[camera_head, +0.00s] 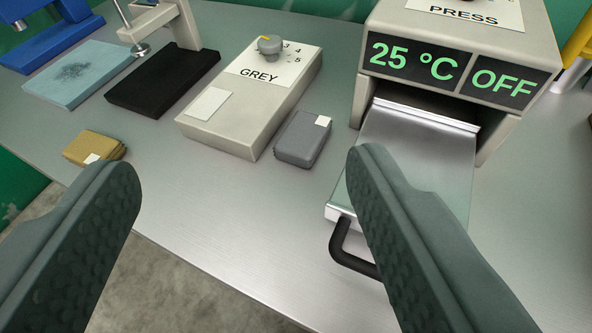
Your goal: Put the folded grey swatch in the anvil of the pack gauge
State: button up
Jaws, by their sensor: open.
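The folded grey swatch (300,140) lies on the metal bench in the middle of the view, with a small white tag at its upper right corner. It sits between the grey-labelled box and the press. My gripper (243,172) is open and empty, its two dark ribbed fingers wide apart in the foreground; the swatch lies beyond the fingertips, nearer the right one. A beige stand (185,22) with a small metal plunger at the upper left may be the pack gauge, but no label shows. Its top is cut off, and I cannot make out an anvil.
A beige box (238,108) marked GREY has a knob. The press (545,45) reads 25 °C and OFF; its tray (415,150) with a black handle sticks out. A mustard folded swatch (92,146), black pad (160,82) and pale blue pad (78,70) lie left. The front edge is close.

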jog(key=w+d+m+g, duration=0.1)
jog(key=w+m+g, duration=0.1)
jog(key=w+g, duration=0.6)
jog(key=m+g, duration=0.4)
jog(key=g, duration=0.2)
send_over(293, 147)
notch_tip(293, 147, down, 3)
jog(key=f, duration=1.1)
jog(key=shift+d+f, duration=0.2)
jog(key=shift+f, duration=0.2)
jog(key=shift+a+f, duration=0.2)
jog(key=shift+f, duration=2.5)
jog(key=c, duration=0.8)
jog(key=shift+r, duration=0.15)
notch_tip(293, 147, up, 10)
jog(key=shift+f, duration=0.1)
